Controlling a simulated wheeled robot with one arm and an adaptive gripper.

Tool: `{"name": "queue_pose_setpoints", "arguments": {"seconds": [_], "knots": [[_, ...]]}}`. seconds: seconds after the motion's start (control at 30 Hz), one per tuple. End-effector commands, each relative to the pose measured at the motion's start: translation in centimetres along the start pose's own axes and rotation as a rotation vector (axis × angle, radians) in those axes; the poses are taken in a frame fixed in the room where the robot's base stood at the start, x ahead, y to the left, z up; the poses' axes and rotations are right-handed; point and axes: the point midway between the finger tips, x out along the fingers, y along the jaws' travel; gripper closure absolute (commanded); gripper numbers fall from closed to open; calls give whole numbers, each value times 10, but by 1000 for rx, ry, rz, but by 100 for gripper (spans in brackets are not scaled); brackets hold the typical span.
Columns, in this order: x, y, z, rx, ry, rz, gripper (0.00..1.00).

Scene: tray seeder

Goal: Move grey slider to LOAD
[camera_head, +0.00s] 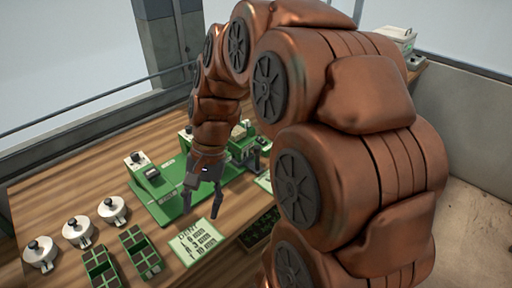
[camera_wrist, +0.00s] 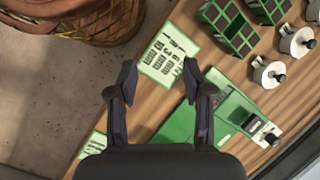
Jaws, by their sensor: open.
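The green seeder (camera_head: 172,205) stands on the wooden table, with a left block (camera_head: 150,178) carrying a dark knob on a pale top. I cannot make out the grey slider or a LOAD mark for certain. My gripper (camera_head: 202,208) is open and empty, pointing down over the front of the seeder, and hides part of it. In the wrist view, my gripper (camera_wrist: 159,68) has its fingers apart, with a printed card (camera_wrist: 163,55) below and between the tips. The green seeder (camera_wrist: 232,105) lies to the right of the fingers there, partly covered by the right finger.
Several white lidded pots (camera_head: 78,232) and green cell trays (camera_head: 143,251) stand at the left. The printed card (camera_head: 196,243) lies in front of the seeder. My arm covers the table's right side. In the wrist view, bare floor (camera_wrist: 50,100) shows at the left.

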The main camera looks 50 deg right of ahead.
Motion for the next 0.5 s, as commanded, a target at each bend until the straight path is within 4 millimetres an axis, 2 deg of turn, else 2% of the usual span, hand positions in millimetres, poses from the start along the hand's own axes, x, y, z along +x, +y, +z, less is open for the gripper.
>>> {"name": "queue_pose_setpoints", "arguments": {"seconds": [0.03,0.17,0.27,0.37,0.5], "knots": [[-6,-2,-19,86,-10,-39,50],[-23,-2,-63,307,-45,-139,50],[-36,4,-99,479,-75,-219,50],[-50,18,-137,648,-105,-301,50],[-70,49,-189,881,-151,-421,50]]}}
